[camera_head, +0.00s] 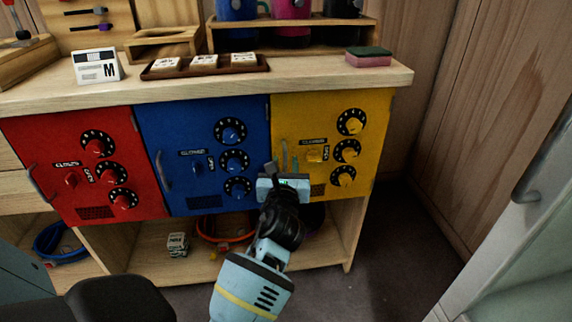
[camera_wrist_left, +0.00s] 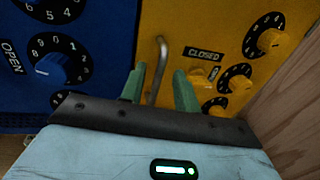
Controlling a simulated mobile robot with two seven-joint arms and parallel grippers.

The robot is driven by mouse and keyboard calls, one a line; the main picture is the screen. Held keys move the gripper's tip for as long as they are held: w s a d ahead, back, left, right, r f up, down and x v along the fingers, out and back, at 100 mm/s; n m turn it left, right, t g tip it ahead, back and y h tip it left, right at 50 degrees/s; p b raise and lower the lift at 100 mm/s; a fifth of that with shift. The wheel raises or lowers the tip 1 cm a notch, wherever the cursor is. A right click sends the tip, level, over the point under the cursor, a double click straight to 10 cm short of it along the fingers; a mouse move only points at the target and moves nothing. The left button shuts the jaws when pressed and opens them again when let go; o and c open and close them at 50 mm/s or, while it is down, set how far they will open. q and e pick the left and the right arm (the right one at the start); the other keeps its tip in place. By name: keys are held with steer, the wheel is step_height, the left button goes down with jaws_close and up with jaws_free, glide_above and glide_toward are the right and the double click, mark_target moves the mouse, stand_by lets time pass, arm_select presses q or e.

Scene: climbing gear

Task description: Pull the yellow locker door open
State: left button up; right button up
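The yellow locker door (camera_head: 325,108) is the rightmost of three under the wooden counter. It looks shut, flush with its frame, with three dials on its right and a CLOSED label beside a yellow knob (camera_head: 313,155). My left gripper (camera_head: 287,163) is at the door's left edge, partly hiding the handle. In the left wrist view, the grey bar handle (camera_wrist_left: 158,68) stands between the two green fingers of my left gripper (camera_wrist_left: 160,84). The fingers are apart, with a visible gap on each side of the bar. My right gripper is not in view.
A blue door (camera_head: 196,125) and a red door (camera_head: 88,150) are to the left. On the counter (camera_head: 300,72) are a tray of cards (camera_head: 205,65) and a sponge (camera_head: 368,56). Wooden panelling stands right of the locker. The dark floor (camera_head: 400,240) in front is clear.

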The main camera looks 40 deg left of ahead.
arm_select(q)
steer(key=shift+w+a, duration=0.45)
steer(key=shift+w, duration=0.1)
jaws_close()
